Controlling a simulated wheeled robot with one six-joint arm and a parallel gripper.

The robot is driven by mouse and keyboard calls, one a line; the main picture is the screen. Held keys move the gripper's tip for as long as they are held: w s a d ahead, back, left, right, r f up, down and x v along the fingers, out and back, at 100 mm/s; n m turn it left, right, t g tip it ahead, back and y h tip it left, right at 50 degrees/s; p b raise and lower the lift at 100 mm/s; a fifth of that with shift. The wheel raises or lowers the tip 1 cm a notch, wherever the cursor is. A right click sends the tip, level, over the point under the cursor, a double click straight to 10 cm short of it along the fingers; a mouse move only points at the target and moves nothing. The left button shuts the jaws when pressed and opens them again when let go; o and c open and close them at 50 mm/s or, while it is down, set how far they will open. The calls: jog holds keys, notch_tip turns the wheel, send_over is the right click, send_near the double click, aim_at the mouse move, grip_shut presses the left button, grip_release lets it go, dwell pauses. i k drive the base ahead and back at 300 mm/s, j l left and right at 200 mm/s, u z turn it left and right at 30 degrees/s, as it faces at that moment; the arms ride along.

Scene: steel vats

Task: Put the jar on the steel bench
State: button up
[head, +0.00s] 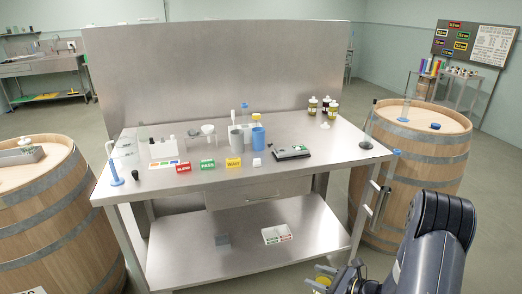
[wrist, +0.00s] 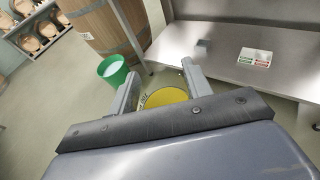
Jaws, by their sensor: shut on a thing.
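My gripper (wrist: 161,84) is shut on a jar with a yellow lid (wrist: 165,98), seen from above in the wrist view. Its fingers are on either side of the jar, and the jar's body is mostly hidden. In the head view the jar (head: 325,275) shows in part at the bottom edge, with my gripper (head: 340,282) beside it. The jar is in front of the steel bench (head: 325,165), off its top and apart from it. The bench's lower shelf (wrist: 225,68) lies beyond the right finger in the wrist view.
The front right of the top is clear. Barrels (head: 428,145) flank the bench. A green bin (wrist: 113,71) stands on the floor.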

aim_at(323, 151)
jog(key=i+z, duration=0.3)
jog(key=i, duration=0.25)
jog(key=i+j+z, duration=0.15)
jog(key=i+z, duration=0.15)
jog(key=i, duration=0.25)
jog(key=i+j+z, duration=0.35)
jog(key=i, duration=0.15)
jog(key=i+l, duration=0.05)
